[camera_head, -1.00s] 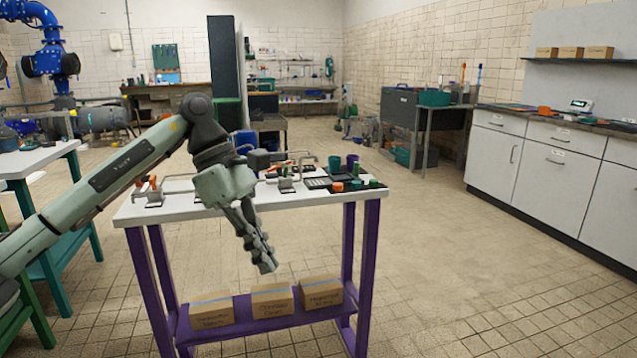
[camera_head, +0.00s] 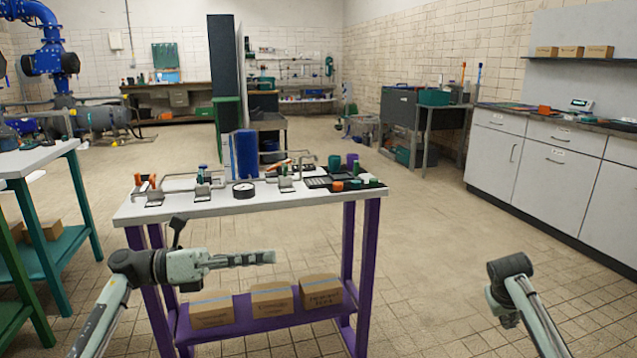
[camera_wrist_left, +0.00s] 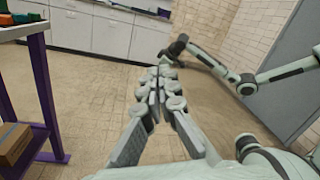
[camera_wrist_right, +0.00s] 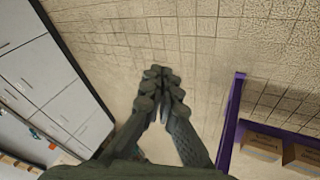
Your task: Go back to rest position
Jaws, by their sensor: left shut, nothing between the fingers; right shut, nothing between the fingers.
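My left gripper (camera_head: 270,257) is in front of the purple-legged table, below its white top. It points to the right, and its fingers are shut and empty. The left wrist view also shows its closed fingers (camera_wrist_left: 163,68), with tiled floor beyond them. My right arm (camera_head: 512,268) is at the lower right of the head view, over open floor; its gripper cannot be made out there. In the right wrist view my right gripper (camera_wrist_right: 157,75) is shut and empty above the floor.
The white tabletop (camera_head: 215,209) holds a gauge (camera_head: 243,190), a blue bin (camera_head: 245,155), metal fixtures and small parts. Several boxes (camera_head: 272,299) stand on its lower shelf. White cabinets (camera_head: 545,165) line the right wall. The floor (camera_head: 440,240) between is clear.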

